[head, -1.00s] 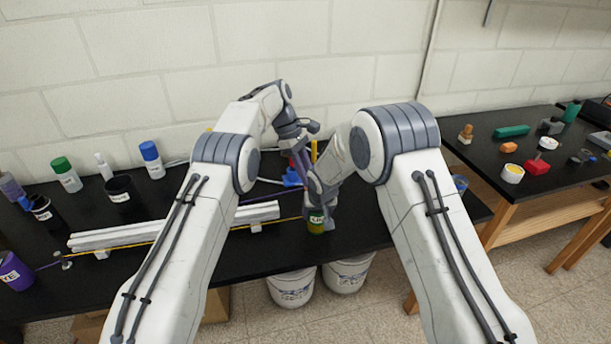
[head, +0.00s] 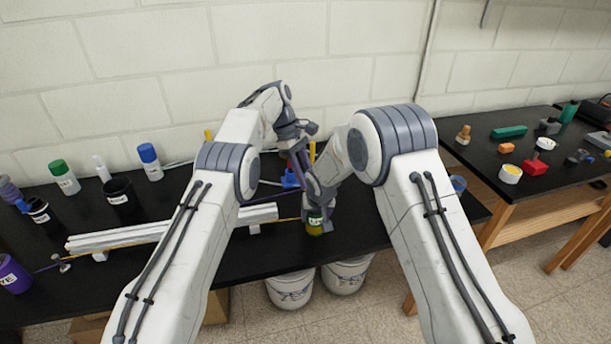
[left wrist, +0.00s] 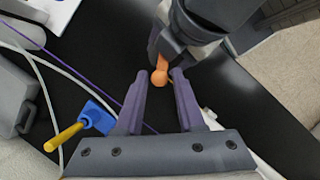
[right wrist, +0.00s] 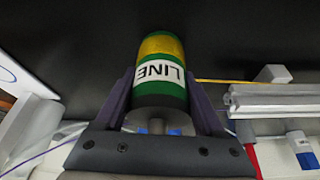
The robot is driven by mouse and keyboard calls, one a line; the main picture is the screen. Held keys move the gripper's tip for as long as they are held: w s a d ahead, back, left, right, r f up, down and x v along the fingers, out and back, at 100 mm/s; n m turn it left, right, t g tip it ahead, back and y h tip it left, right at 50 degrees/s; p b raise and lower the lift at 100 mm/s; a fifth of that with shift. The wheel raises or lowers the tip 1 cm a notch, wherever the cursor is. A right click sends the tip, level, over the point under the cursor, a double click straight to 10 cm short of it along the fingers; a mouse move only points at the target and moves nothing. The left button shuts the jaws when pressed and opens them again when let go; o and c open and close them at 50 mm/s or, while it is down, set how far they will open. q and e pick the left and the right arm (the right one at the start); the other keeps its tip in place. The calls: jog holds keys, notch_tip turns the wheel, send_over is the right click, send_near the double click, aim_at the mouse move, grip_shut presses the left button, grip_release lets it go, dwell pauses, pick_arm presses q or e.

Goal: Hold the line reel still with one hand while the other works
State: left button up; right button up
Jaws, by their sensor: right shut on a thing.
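The line reel is a green and yellow cylinder with a white LINE label. It shows at the bench's front in the head view (head: 315,223) and large in the right wrist view (right wrist: 160,100). My right gripper (head: 318,200) is shut on it, with a finger on each side. My left gripper (head: 298,165) is just behind the right one. In the left wrist view its fingers (left wrist: 159,76) stand apart on either side of an orange knob (left wrist: 159,78), which sticks out below my right gripper. I cannot tell if they touch it.
A pale extrusion rail (head: 160,232) lies left of the reel, with yellow line along it. Bottles and a black cup (head: 120,193) stand at the back left. A blue and yellow tool (left wrist: 95,115) lies near my left gripper. White buckets (head: 290,288) stand under the bench.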

pick_arm(q)
jog(key=shift+a, duration=0.1)
jog(key=s+a+r+m+t+y, duration=0.1)
jog(key=s+r+m+t, duration=0.15)
jog(key=r+m, duration=0.45)
jog(key=s+a+r+m+t+y, duration=0.1)
jog(key=s+r+m+t, duration=0.2)
jog(key=m, duration=0.8)
jog(key=shift+t, duration=0.35)
jog(key=x, duration=1.1)
jog(key=shift+w+d+f, duration=0.15)
jog(key=shift+w+d, duration=0.15)
jog(key=shift+w, duration=0.25)
grip_shut()
